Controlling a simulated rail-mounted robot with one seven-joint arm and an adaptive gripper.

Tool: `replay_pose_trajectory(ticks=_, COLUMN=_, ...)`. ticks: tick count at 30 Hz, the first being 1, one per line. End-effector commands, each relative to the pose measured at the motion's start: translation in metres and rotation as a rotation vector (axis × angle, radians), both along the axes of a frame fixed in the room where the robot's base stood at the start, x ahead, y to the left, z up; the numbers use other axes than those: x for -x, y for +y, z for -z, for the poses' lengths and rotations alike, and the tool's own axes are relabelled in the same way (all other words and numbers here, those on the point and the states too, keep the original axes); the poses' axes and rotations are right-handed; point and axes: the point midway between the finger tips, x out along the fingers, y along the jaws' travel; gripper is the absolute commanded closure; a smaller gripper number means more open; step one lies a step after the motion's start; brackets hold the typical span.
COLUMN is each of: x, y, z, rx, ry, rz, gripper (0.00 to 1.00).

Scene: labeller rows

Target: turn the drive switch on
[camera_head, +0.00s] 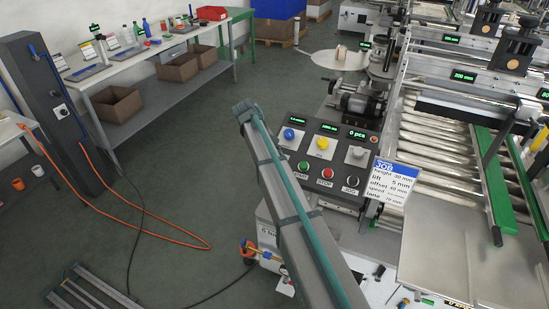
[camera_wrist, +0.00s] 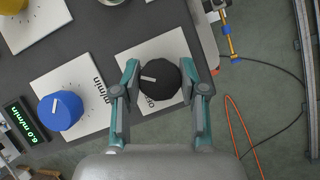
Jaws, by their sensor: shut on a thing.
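The drive switch (camera_wrist: 163,84) is a round black knob with a white pointer mark on a white plate (camera_wrist: 127,62). In the wrist view the mark points to the picture's left. Lettering beginning with "O" shows beside the knob, partly covered. My gripper (camera_wrist: 160,76) is shut on this knob, one finger on each side. In the head view my arm covers the switch and the gripper's tips are hidden.
A blue knob (camera_wrist: 60,110) and a yellow knob (camera_head: 322,143) sit beside the switch on the panel. Below them are a green START button (camera_head: 304,169), a red STOP button (camera_head: 328,173) and a black JOG button. A job card (camera_head: 389,182) stands right of the panel.

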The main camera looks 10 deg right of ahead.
Motion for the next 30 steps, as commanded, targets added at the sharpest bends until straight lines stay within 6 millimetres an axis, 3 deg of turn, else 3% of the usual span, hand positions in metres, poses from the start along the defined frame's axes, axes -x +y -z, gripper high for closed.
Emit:
replay_pose_trajectory(ticks=12, x=-0.0007, y=-0.0001, z=-0.0003, rx=-0.046, ry=-0.036, rz=0.157, gripper=0.93)
replay_pose_trajectory(ticks=26, x=-0.0005, y=0.0001, z=-0.0003, rx=-0.052, ry=-0.037, rz=0.170, gripper=0.93)
replay_pose_trajectory(ticks=27, x=-0.0005, y=0.0001, z=-0.0003, rx=-0.052, ry=-0.037, rz=0.170, gripper=0.56)
replay_pose_trajectory(ticks=30, x=-0.0005, y=0.0001, z=-0.0004, rx=-0.051, ry=-0.038, rz=0.170, gripper=0.40)
